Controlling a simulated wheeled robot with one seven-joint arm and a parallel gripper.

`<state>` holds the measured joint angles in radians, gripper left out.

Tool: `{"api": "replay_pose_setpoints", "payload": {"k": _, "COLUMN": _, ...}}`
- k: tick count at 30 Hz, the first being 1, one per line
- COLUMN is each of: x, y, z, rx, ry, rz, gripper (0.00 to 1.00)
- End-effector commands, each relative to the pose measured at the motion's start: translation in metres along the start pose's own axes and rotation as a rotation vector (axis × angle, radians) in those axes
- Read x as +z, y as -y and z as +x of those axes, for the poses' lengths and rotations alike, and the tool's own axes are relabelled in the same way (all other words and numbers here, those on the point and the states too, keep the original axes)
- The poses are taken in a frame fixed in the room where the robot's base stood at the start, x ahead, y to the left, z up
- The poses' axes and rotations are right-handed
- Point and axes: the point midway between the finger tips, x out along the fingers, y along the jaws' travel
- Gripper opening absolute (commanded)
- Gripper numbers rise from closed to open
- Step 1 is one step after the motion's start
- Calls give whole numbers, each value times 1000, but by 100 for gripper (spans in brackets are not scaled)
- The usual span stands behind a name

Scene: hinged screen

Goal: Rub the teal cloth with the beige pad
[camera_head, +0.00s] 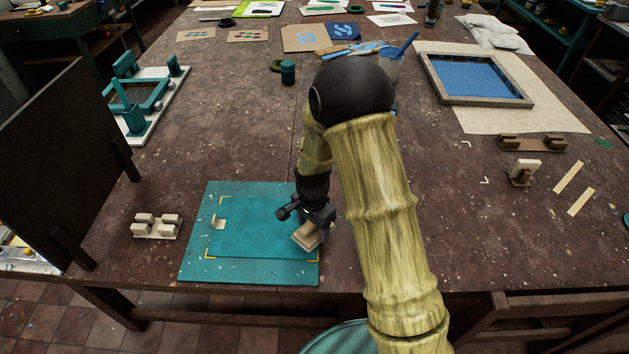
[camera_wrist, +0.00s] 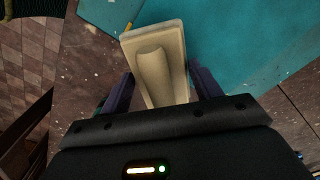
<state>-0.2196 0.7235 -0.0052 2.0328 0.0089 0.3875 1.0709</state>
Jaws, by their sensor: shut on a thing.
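The teal cloth (camera_head: 255,237) lies flat on a teal board (camera_head: 195,262) near the table's front edge, with yellow corner marks around it. My gripper (camera_head: 311,232) is at the right edge of the cloth, pointing down. It is shut on the beige pad (camera_head: 305,238), which looks tilted. In the wrist view the beige pad (camera_wrist: 155,62) sits with its raised grip between my gripper's fingers (camera_wrist: 160,85). The teal surface (camera_wrist: 230,40) shows beyond it. I cannot tell whether the pad touches the cloth.
A beige block holder (camera_head: 155,226) and a dark upright panel (camera_head: 60,160) stand further left. A blue-filled framed screen (camera_head: 475,78) lies at the back right.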

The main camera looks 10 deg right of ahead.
Motion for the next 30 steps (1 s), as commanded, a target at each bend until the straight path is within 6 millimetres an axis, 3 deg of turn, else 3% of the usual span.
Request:
{"api": "replay_pose_setpoints", "payload": {"k": 14, "x": -6, "y": -3, "z": -45, "rx": -2, "ry": -2, "rz": 13, "gripper": 42}}
{"api": "replay_pose_setpoints", "payload": {"k": 30, "x": -5, "y": -2, "z": -48, "rx": -2, "ry": -1, "rz": 11, "gripper": 42}}
